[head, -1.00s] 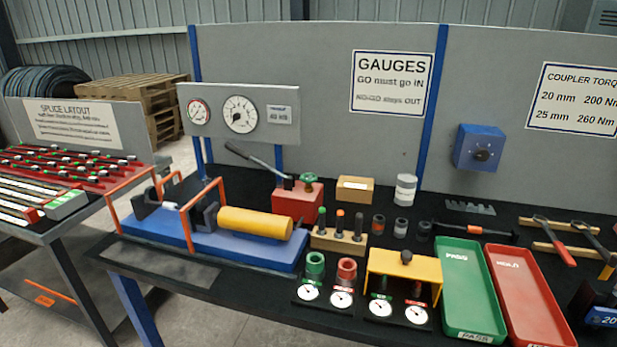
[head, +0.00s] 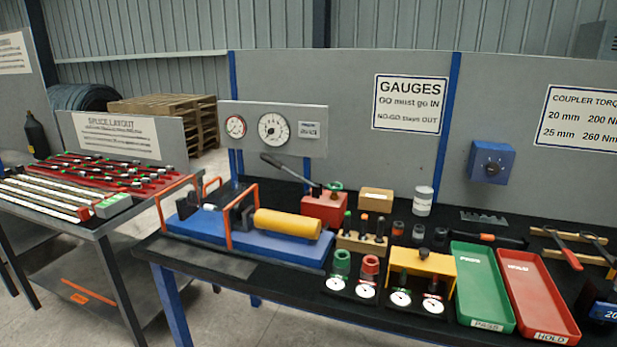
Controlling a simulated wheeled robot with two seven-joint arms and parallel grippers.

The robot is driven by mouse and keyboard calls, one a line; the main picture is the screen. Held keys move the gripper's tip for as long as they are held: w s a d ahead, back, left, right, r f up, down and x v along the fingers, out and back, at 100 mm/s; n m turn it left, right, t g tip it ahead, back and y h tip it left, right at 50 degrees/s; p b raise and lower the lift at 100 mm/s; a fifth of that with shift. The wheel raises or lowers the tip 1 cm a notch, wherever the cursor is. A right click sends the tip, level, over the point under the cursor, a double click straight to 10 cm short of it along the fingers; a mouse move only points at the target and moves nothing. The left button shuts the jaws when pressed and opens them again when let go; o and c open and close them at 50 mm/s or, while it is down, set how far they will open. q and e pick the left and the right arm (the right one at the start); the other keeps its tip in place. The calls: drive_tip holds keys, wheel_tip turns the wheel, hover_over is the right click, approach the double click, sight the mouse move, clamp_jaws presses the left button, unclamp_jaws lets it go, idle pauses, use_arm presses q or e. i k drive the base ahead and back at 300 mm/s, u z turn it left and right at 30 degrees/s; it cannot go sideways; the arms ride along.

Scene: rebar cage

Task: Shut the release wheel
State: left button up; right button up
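The release wheel (head: 335,186) is a small green handwheel on top of a red pump block (head: 325,208), towards the back of the black bench. A grey lever (head: 287,168) slopes up to the left from the block. How far the wheel is turned cannot be told. A blue press bed (head: 245,243) with a yellow cylinder (head: 288,223) and orange guard frames lies in front and to the left of the block. A gauge panel (head: 273,130) stands behind. Neither of my grippers is in view.
A wooden rack (head: 362,245) with several gauge pins and a yellow gauge stand (head: 422,262) are right of the press. A green tray (head: 482,288) and a red tray (head: 535,298) lie further right. A second table (head: 75,222) with rebar stands left.

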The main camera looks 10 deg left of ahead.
sight(334, 186)
drive_tip(key=u, duration=0.1)
drive_tip(key=i, duration=1.2)
drive_tip(key=z, duration=0.35)
